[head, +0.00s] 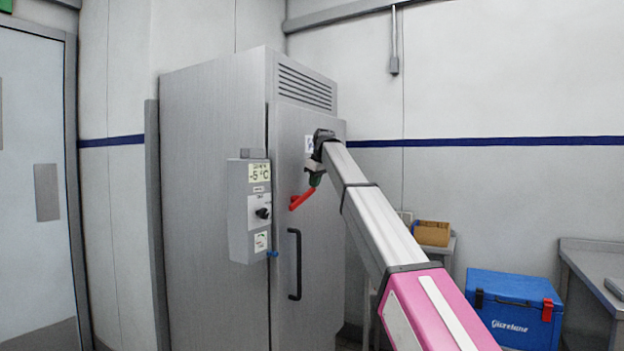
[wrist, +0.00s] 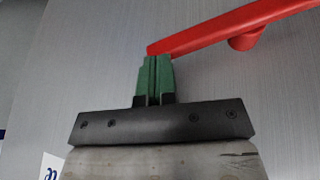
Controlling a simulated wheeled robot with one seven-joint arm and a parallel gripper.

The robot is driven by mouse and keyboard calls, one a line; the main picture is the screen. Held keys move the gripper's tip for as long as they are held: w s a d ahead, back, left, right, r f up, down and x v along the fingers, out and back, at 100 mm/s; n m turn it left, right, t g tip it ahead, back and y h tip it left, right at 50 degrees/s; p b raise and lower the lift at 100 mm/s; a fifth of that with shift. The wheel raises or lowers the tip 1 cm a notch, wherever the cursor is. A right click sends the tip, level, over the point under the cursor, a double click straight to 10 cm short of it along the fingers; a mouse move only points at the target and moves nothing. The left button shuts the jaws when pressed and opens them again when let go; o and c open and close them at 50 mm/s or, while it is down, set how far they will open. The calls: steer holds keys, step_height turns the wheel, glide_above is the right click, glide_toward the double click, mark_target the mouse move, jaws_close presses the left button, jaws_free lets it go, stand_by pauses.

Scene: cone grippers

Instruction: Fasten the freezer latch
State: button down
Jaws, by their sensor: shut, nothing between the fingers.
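The freezer (head: 215,190) is a tall grey steel cabinet, and its door (head: 325,250) looks flush with the body. A red latch lever (head: 301,199) is on the door above the black handle, slanting down to the left. In the wrist view the red lever (wrist: 225,32) runs from the middle to the upper right, with a round red boss beneath it. My gripper (head: 315,183) is at the lever's upper end. In the wrist view my gripper's green fingers (wrist: 155,62) are together and empty, their tips right by the lever's end. I cannot tell whether they touch.
A grey control box (head: 249,212) with a -5 °C display juts from the freezer's side. The black door handle (head: 296,264) sticks out below the latch. A blue cooler (head: 515,308), a cardboard box (head: 432,233) and a steel table (head: 590,262) stand at the right.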

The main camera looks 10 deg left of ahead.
steer(key=shift+w+d+f, duration=0.15)
steer(key=shift+w+f, duration=0.25)
steer(key=shift+f, duration=0.45)
steer(key=shift+w+d+f, duration=0.15)
steer(key=shift+w+f, duration=0.25)
steer(key=shift+f, duration=0.6)
steer(key=shift+r, duration=0.1)
steer(key=w+d+r, duration=0.5)
steer(key=w+r, duration=0.1)
steer(key=r, duration=0.4)
steer(key=shift+d, duration=0.35)
steer(key=shift+w+f, duration=0.1)
